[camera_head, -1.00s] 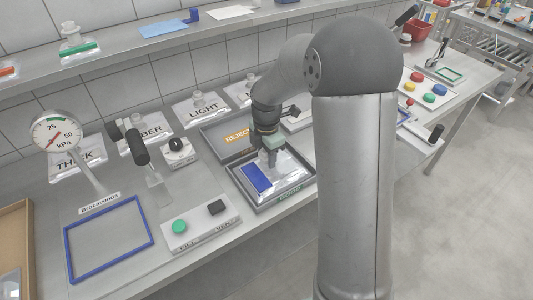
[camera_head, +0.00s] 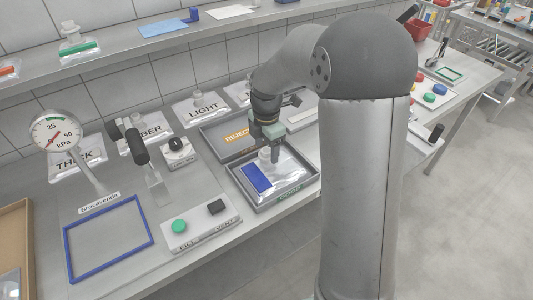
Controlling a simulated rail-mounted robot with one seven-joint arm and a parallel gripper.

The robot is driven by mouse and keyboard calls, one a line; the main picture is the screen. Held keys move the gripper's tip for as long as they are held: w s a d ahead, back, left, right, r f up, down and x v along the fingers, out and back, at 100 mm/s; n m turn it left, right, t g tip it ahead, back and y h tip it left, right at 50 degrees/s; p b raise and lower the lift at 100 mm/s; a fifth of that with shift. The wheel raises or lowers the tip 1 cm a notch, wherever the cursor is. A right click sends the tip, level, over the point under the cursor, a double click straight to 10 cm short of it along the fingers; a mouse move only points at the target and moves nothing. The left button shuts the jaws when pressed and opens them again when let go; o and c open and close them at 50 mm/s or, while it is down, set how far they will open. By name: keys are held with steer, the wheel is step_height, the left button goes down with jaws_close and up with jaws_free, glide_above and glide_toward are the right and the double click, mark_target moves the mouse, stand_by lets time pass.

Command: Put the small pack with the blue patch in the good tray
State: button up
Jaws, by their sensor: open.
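The small clear pack with the blue patch (camera_head: 257,178) lies in the grey tray with the green label (camera_head: 289,194), whose lettering is too small to read surely. The patch faces up, and a pale spout stands at the pack's far end. My gripper (camera_head: 267,157) is open at that spout, just over the tray. The fingers partly hide the spout, and I cannot tell whether they touch it.
The grey REJECT tray (camera_head: 232,140) adjoins behind. A control box with green and black buttons (camera_head: 201,222) and an empty blue frame (camera_head: 109,238) lie left. Packs with large labels (camera_head: 203,107) line the wall. A pressure gauge (camera_head: 57,133) stands far left.

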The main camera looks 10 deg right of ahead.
step_height(320, 180, up, 9)
steer(key=s+f+m, duration=0.2)
steer(key=s+m, duration=0.9)
steer(key=s, duration=0.2)
steer(key=s+f+m, duration=0.2)
steer(key=s+m, duration=0.8)
steer(key=s, duration=0.3)
steer(key=shift+d+f+m, duration=0.2)
steer(key=shift+m, duration=0.2)
